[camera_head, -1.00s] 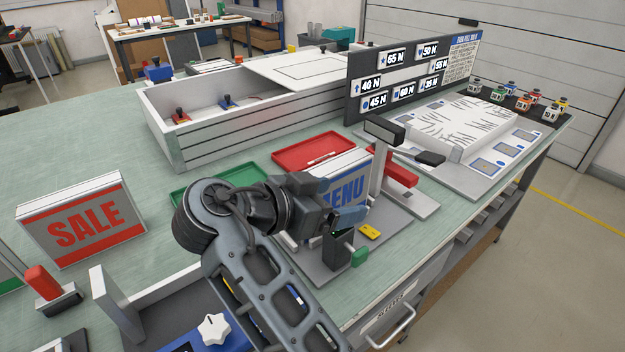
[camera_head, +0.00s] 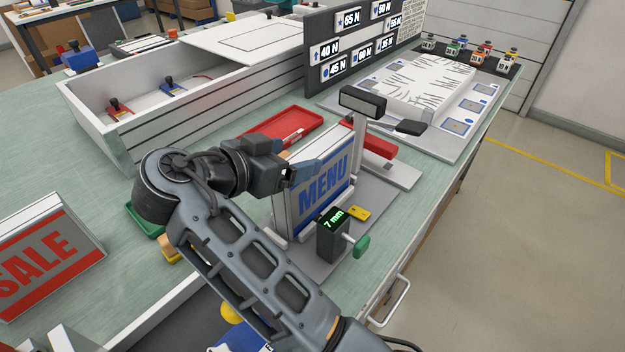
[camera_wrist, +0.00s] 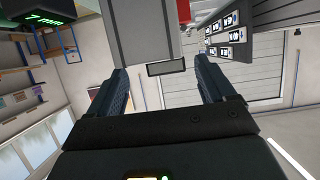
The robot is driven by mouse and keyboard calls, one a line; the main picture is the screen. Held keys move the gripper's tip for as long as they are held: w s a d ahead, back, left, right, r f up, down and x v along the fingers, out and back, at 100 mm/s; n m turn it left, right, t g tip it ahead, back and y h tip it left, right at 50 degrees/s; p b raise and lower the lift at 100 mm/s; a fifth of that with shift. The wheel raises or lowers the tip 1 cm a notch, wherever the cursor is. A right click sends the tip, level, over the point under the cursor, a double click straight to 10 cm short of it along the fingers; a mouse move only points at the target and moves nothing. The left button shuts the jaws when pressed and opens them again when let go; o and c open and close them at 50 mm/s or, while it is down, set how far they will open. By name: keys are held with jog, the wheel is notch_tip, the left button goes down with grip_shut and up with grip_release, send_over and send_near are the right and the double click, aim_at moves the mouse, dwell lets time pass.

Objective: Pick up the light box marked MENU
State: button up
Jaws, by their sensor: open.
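The head view does not show whether a finger touches the box.
A small display reading 7 mm (camera_head: 333,219) with a green knob stands before the box. A post with a dark display head (camera_head: 362,103) rises behind it. The SALE light box (camera_head: 45,258) is at the left. A red tray (camera_head: 285,128) and white crate (camera_head: 150,115) lie behind.

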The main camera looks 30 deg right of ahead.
aim_at(311, 152)
jog(key=shift+x, duration=2.4)
jog(key=shift+s, duration=0.1)
jog(key=shift+c, duration=0.4)
grip_shut()
